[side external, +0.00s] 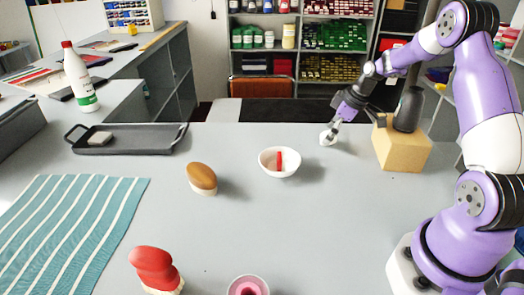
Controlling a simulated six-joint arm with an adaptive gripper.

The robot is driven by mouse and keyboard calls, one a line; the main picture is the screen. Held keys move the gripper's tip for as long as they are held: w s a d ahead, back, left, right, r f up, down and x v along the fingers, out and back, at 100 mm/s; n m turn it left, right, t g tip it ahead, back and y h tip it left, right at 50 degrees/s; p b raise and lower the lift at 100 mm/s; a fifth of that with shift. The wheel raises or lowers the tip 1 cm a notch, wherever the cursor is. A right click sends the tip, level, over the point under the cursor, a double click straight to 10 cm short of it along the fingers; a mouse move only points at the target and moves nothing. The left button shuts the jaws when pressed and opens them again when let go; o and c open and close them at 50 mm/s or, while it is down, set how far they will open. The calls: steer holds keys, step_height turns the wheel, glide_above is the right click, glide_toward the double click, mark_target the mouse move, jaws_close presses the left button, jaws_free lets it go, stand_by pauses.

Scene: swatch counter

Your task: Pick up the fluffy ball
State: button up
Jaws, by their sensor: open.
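A small whitish rounded thing (326,139), perhaps the fluffy ball, sits on the grey counter at the back, right of centre. It is too small to make out its texture. My gripper (333,131) is open and comes down at it from the upper right. The fingertips are at the whitish thing and partly cover it. I cannot tell whether they touch it or are around it.
A white bowl (268,167) holding a red piece stands left of my gripper. A tan block (402,150) with a dark object (409,109) on it is close on the right. A brown-topped object (202,177), red object (152,264), pink bowl (238,284), dark tray (150,135) and striped cloth (70,225) lie further off.

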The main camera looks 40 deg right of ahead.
steer(key=shift+x, duration=0.85)
steer(key=c, duration=0.9)
steer(key=shift+o, duration=0.2)
